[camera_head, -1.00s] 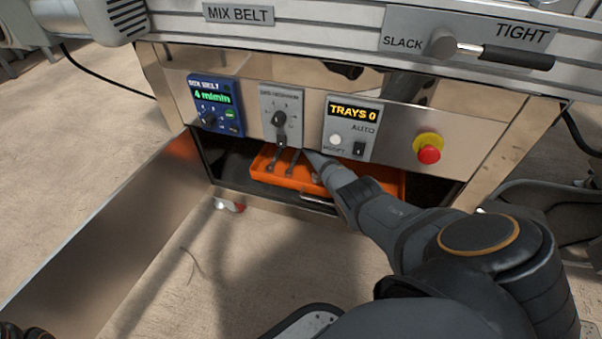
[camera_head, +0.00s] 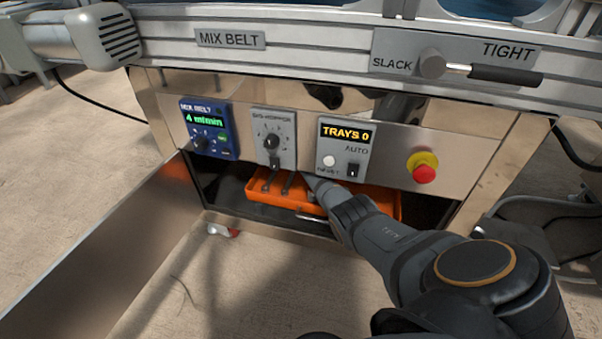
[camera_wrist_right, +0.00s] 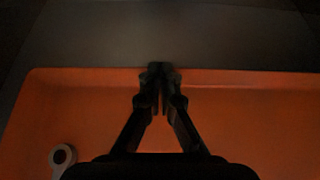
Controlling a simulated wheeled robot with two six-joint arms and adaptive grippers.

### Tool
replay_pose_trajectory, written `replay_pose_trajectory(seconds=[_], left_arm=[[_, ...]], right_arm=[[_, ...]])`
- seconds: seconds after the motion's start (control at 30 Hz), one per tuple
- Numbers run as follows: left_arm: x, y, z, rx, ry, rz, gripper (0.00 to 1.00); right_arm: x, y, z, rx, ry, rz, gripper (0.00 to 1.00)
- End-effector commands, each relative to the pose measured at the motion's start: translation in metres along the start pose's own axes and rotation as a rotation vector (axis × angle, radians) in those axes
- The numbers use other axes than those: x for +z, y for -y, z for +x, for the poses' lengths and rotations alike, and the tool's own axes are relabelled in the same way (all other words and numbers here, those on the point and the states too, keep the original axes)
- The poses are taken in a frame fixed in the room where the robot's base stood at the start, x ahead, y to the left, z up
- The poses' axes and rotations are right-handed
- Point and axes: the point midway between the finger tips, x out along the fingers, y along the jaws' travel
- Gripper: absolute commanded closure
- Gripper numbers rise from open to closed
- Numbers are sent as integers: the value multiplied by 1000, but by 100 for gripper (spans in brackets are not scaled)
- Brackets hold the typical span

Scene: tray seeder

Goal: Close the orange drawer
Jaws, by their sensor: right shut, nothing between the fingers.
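The orange drawer (camera_head: 268,199) sits low inside the metal cabinet, below the control panel, with its inside partly showing. Its orange inside fills much of the right wrist view (camera_wrist_right: 95,115). My right arm reaches in across the drawer from the right, and its far end passes under the panel's lower edge. My right gripper (camera_wrist_right: 160,70) is shut and empty, with its fingertips over the drawer's far rim; I cannot tell whether they touch it. The fingertips are hidden in the head view. My left gripper is not in view.
A hinged metal door (camera_head: 110,250) stands open at the left. The control panel with the tray counter (camera_head: 345,145) and a red stop button (camera_head: 424,173) overhangs the opening. Dark tools (camera_head: 288,183) and a pale ring (camera_wrist_right: 62,156) lie in the drawer.

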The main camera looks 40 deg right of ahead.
Motion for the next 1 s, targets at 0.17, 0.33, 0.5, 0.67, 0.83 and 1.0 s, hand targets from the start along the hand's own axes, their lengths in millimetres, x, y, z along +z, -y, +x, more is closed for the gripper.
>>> replay_pose_trajectory(seconds=[0.17, 0.33, 0.5, 0.67, 0.83, 1.0], left_arm=[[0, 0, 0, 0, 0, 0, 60], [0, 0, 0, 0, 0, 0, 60], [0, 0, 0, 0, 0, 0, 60], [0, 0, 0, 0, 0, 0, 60], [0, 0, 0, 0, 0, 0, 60], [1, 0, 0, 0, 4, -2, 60]], right_arm=[[-4, -1, -20, 4, -4, -1, 100], [-5, -1, -46, 4, -7, -3, 100], [-5, -1, -65, 3, -9, -3, 100], [-6, -1, -71, 2, -12, -3, 100], [-6, -1, -71, 1, -11, -3, 100], [-5, -1, -71, 2, -11, 0, 100]])
